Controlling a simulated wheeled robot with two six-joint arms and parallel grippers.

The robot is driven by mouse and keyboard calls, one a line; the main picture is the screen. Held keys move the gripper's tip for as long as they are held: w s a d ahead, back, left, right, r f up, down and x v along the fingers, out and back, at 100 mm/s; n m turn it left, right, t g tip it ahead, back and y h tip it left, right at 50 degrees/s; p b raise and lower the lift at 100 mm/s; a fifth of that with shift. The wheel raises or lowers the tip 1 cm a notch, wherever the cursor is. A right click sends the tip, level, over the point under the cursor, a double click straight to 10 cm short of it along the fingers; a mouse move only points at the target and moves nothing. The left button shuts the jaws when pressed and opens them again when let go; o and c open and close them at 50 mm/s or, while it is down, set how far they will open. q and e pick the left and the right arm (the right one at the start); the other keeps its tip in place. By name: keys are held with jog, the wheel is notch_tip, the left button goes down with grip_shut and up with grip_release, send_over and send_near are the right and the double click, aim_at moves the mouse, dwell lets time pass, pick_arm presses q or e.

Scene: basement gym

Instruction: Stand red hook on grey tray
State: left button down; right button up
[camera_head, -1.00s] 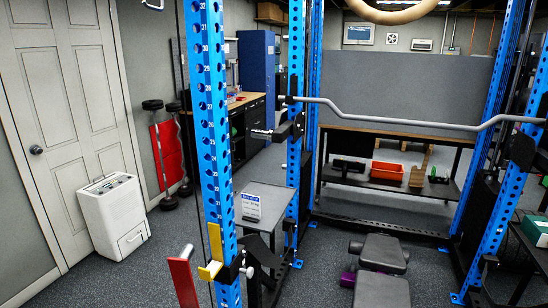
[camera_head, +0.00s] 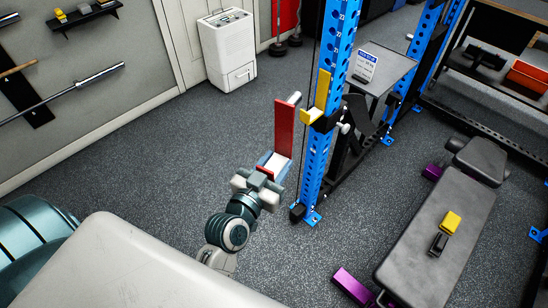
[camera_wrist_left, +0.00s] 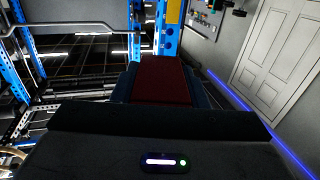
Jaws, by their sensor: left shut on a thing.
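The red hook (camera_head: 284,128) is an upright flat red plate with a white peg (camera_head: 295,97) at its upper end. My left gripper (camera_head: 272,163) is shut on its lower end, left of a blue rack upright. In the left wrist view the dark red plate (camera_wrist_left: 158,80) lies between the fingers. A yellow bracket (camera_head: 318,103) sits on the upright just right of the red hook; I cannot tell whether they touch. The grey tray (camera_head: 395,66), a flat grey top with a blue and white sign on it, is behind the upright. My right gripper is out of view.
The blue upright (camera_head: 318,165) stands between the red hook and the tray. A padded bench (camera_head: 440,235) with a yellow and a black item on it is at right. A white dehumidifier (camera_head: 228,50) stands by the wall. The floor left of my gripper is clear.

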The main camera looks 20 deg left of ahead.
pick_arm(q)
jog(key=w+d+r+m+g+h, duration=0.2)
jog(key=w+d+m+g+h, duration=0.2)
jog(key=d+m+g+h, duration=0.3)
jog(key=w+d+r+m+g+h, duration=0.3)
jog(key=d+m+g+h, duration=0.3)
jog(key=m+g+h, duration=0.3)
jog(key=shift+w+d+r+g, duration=0.3)
jog(key=shift+w+d+g, duration=0.05)
jog(key=shift+g, duration=0.05)
